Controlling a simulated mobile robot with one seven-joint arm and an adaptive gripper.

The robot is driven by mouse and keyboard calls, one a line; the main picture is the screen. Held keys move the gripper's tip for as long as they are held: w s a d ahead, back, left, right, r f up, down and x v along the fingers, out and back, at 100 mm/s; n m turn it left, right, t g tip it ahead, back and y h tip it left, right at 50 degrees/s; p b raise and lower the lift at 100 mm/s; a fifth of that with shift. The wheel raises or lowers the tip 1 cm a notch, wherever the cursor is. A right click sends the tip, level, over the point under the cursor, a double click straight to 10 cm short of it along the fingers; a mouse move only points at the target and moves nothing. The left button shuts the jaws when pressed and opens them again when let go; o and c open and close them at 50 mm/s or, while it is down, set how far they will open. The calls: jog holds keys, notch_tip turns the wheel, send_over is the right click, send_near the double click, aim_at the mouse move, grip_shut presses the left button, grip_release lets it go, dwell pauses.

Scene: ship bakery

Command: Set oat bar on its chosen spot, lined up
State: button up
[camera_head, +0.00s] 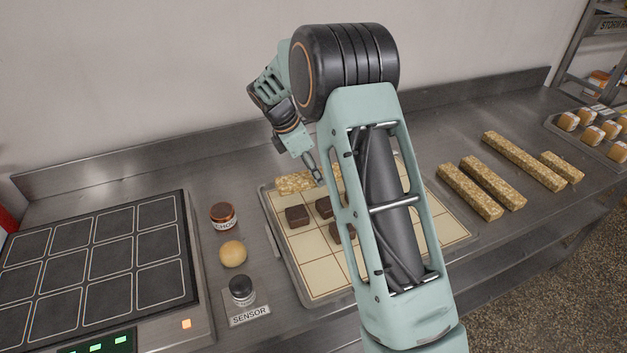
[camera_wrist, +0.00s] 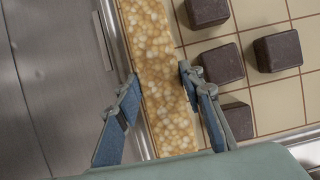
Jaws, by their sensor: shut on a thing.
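A pale golden oat bar (camera_head: 294,182) lies along the far edge of the cream gridded tray (camera_head: 318,288), partly hidden by my arm. In the wrist view the oat bar (camera_wrist: 156,62) runs lengthwise between the two fingers of my gripper (camera_wrist: 155,90), beside the tray's metal rim. My gripper (camera_head: 318,178) is shut on the bar. The bar looks roughly parallel to the rim and grid lines. I cannot tell if it rests on the tray or hangs just above it. Several dark brown cubes (camera_head: 296,215) sit on the grid; they also show in the wrist view (camera_wrist: 278,50).
Several more oat bars (camera_head: 470,191) lie on the steel counter to the right. A tray of small pastries (camera_head: 590,130) stands beyond. Left are a brown jar (camera_head: 223,215), a tan ball (camera_head: 233,253), a dark jar (camera_head: 242,290) and a black celled panel (camera_head: 98,250). The tray's near cells are clear.

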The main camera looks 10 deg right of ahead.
aim_at(313, 181)
jog(key=shift+a+f, duration=0.15)
jog(key=shift+f, duration=1.5)
jog(key=o, duration=1.3)
jog(key=shift+f, duration=0.1)
jog(key=v, duration=1.2)
